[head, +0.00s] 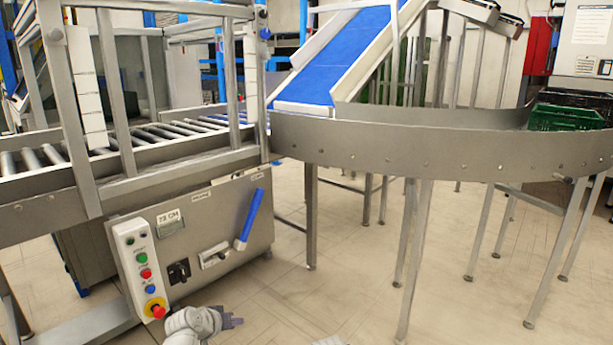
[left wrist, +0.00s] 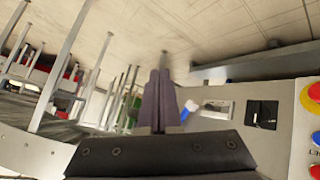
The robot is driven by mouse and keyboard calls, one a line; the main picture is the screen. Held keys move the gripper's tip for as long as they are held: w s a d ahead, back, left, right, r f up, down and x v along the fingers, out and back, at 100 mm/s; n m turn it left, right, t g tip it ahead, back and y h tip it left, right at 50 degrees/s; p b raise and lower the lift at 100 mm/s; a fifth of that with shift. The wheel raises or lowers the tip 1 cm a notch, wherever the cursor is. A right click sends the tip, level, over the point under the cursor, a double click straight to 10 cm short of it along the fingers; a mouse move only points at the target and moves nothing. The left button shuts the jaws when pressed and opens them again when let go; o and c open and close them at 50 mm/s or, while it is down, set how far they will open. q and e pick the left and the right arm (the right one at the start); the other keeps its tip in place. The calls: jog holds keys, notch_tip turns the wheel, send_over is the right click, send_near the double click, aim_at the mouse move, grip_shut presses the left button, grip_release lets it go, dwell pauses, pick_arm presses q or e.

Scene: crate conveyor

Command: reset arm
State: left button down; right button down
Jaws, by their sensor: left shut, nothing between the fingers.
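My left gripper (head: 233,322) is at the bottom of the head view, in front of the control box and right of its buttons. In the left wrist view its two fingers (left wrist: 159,85) lie together, shut, with nothing between them. My right gripper is not in view. A small pale grey piece shows at the bottom edge of the head view, too cut off to identify.
The grey control box (head: 230,225) carries a red-yellow emergency stop (head: 156,308), several buttons and a blue handle (head: 249,219). A roller conveyor (head: 120,140), blue belt (head: 335,60) and curved metal guard (head: 400,135) stand behind. A green crate (head: 565,118) sits right.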

pick_arm(q)
jog(key=s+d+f+m+g+y+p, duration=0.1)
jog(key=s+d+f+m+g+y, duration=0.15)
jog(key=s+d+g, duration=0.6)
jog(key=s+d+f+m+g+y+p, duration=0.1)
jog(key=s+d+f+m+y, duration=0.15)
jog(key=s+d, duration=0.7)
jog(key=s+a+r+p, duration=0.2)
jog(key=r+p, duration=1.7)
jog(key=s+a+r+p, duration=0.1)
jog(key=a+r+p, duration=0.1)
jog(key=r+p, duration=1.7)
jog(key=shift+s+r, duration=0.35)
jog(key=shift+s, duration=0.05)
